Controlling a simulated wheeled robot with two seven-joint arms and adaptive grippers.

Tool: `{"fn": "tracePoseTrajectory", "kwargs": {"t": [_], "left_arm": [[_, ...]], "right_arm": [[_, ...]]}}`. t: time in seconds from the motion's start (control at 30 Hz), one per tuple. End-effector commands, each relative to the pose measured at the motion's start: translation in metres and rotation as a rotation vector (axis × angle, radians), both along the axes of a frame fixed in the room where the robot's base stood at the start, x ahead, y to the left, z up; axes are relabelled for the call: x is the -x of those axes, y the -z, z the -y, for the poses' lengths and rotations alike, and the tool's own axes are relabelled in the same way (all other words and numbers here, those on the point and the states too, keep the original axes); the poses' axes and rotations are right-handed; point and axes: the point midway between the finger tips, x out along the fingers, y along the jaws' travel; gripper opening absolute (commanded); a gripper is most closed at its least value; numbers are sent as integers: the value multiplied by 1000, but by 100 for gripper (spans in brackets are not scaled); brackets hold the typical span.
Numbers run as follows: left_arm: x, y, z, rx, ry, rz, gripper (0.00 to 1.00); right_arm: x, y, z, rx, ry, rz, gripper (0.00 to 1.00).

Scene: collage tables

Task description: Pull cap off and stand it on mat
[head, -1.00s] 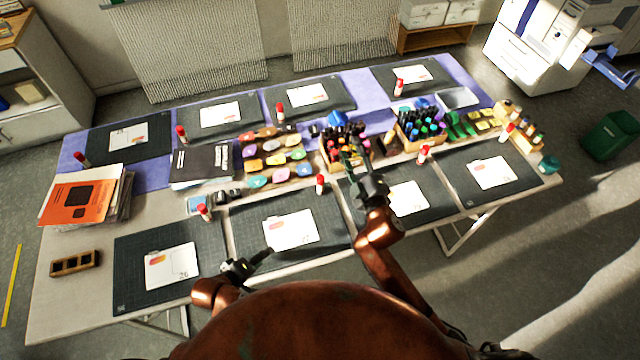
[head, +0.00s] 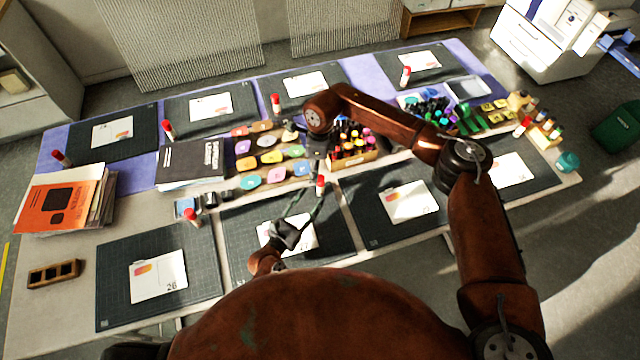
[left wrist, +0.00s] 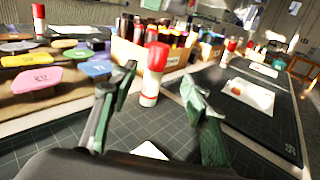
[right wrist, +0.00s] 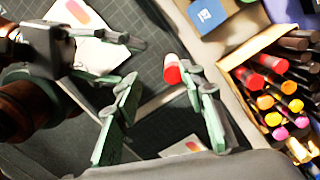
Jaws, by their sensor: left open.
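A glue stick with a red cap (head: 320,181) and white body stands upright at the far edge of a dark cutting mat (head: 238,222). My left gripper (head: 310,197) is open, low over that mat, pointing at the stick. In the left wrist view the white body (left wrist: 149,88) shows beyond and between its fingers. My right gripper (head: 319,158) hangs above the stick. In the right wrist view its fingers (right wrist: 164,76) are spread, and the red cap (right wrist: 172,70) shows near the right fingertip. Neither gripper visibly holds anything.
A white card (head: 290,236) lies on the mat under my left gripper. A wooden box of markers (head: 352,158) and a tray of colored pads (head: 270,160) stand just behind the stick. Other mats with cards and glue sticks surround this place.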

Motion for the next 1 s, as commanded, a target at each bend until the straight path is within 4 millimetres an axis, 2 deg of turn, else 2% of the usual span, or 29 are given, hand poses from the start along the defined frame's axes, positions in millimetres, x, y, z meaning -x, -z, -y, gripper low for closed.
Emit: {"fn": "tracePoseTrajectory", "kwargs": {"t": [0.03, 0.13, 0.27, 0.63, 0.8, 1.0], "left_arm": [[-1, 1, -1, 24, -7, -7, 43], [-5, 0, -2, 54, -17, -15, 43], [-15, 0, 3, 59, -22, -16, 43], [-60, 0, 28, 55, -21, -16, 43], [-69, 0, 34, 54, -20, -16, 43], [-70, 0, 36, 54, -19, -16, 43]], "right_arm": [[-6, -3, 8, 39, -4, 10, 38], [-11, -6, 17, 83, -10, 18, 38], [-12, -7, 17, 91, -13, 18, 38], [-11, -7, 16, 86, -13, 18, 38], [-11, -7, 17, 85, -12, 17, 38], [-11, -7, 17, 85, -11, 16, 38]]}}
